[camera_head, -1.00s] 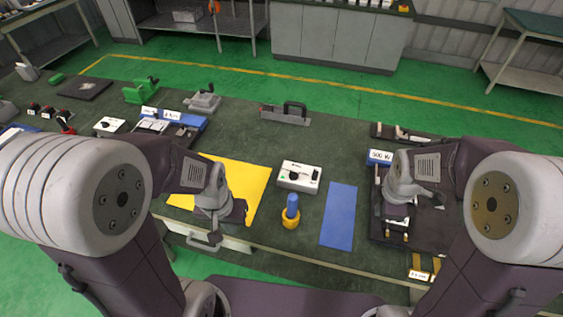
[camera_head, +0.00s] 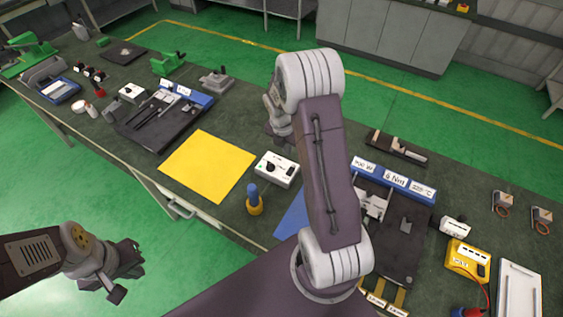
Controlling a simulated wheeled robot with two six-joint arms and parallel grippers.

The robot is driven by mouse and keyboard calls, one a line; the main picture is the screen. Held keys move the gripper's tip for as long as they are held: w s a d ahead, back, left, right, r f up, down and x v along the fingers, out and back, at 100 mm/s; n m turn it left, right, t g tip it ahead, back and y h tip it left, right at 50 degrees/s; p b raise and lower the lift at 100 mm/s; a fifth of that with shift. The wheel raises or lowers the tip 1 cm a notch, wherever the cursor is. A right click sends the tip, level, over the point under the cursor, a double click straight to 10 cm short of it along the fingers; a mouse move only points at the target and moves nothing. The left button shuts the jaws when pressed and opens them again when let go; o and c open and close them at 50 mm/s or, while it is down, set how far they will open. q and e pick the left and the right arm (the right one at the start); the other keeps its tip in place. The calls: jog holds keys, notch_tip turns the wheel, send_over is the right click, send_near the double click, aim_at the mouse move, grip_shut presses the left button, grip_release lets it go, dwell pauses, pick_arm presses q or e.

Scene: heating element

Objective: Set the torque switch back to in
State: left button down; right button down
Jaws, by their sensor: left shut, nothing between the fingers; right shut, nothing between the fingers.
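A white box with a dark knob (camera_head: 278,169) stands on the green table near the middle, beside the yellow mat. Its lettering and the knob's setting are too small to read, so I cannot tell whether it is the torque switch. My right gripper (camera_head: 281,137) is shut and empty, just behind this box, partly hidden by my own arm. My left gripper (camera_head: 118,284) is shut and empty at the lower left, in front of the table and away from the box.
A blue-handled tool in a yellow holder (camera_head: 254,201) stands in front of the box. The yellow mat (camera_head: 207,166) is bare. A black tray with blue labels (camera_head: 412,257) lies to the right, a second dark tray (camera_head: 150,131) to the left.

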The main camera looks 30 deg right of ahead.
jog(key=shift+d, duration=0.1)
send_near(291, 168)
jog(key=p+x, duration=0.1)
jog(key=x, duration=0.6)
jog(key=shift+s, duration=0.15)
dwell(0.3)
